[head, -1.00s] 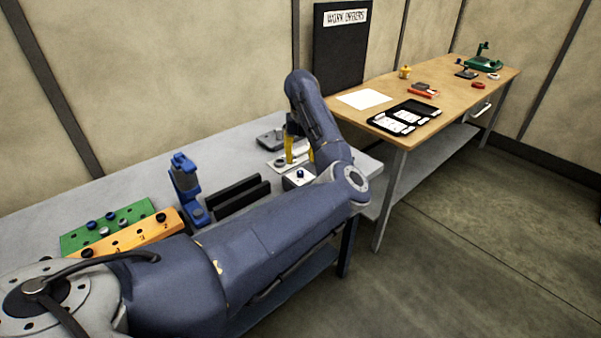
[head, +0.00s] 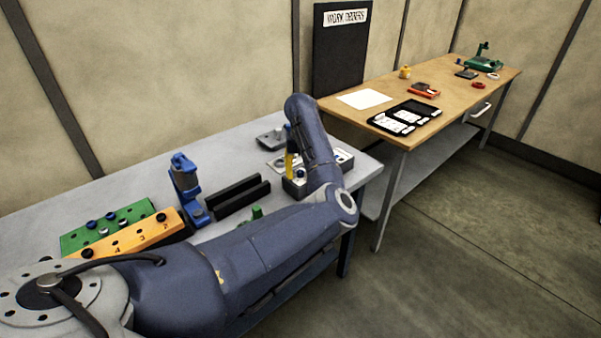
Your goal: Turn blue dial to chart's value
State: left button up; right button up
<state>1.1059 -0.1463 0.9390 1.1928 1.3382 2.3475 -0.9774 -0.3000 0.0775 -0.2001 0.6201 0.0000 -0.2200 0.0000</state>
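A small blue dial (head: 300,173) sits on top of a grey box (head: 293,188) near the right end of the grey bench, partly hidden by my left arm. My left gripper (head: 290,176) points down just left of the dial, its yellow finger in view. The other finger is hidden or overlapped, so its opening cannot be judged. Whether it touches the dial cannot be told. No chart can be made out for certain; a blank-looking white sheet (head: 365,99) lies on the wooden table. My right gripper is not in view.
On the grey bench (head: 130,190) stand a green block (head: 135,212), an orange numbered block (head: 130,238), a blue upright tool (head: 184,180), black rails (head: 240,196) and a small green part (head: 257,212). The wooden table (head: 460,85) holds a black tray (head: 382,124). A "WORK ORDERS" board (head: 340,60) stands behind.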

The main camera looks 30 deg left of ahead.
pick_arm(q)
grip_shut()
dwell(0.4)
jog(key=n, duration=1.7)
jog(key=shift+n, duration=0.3)
jog(key=n, duration=0.6)
jog(key=shift+w, duration=0.1)
jog(key=shift+n, duration=0.3)
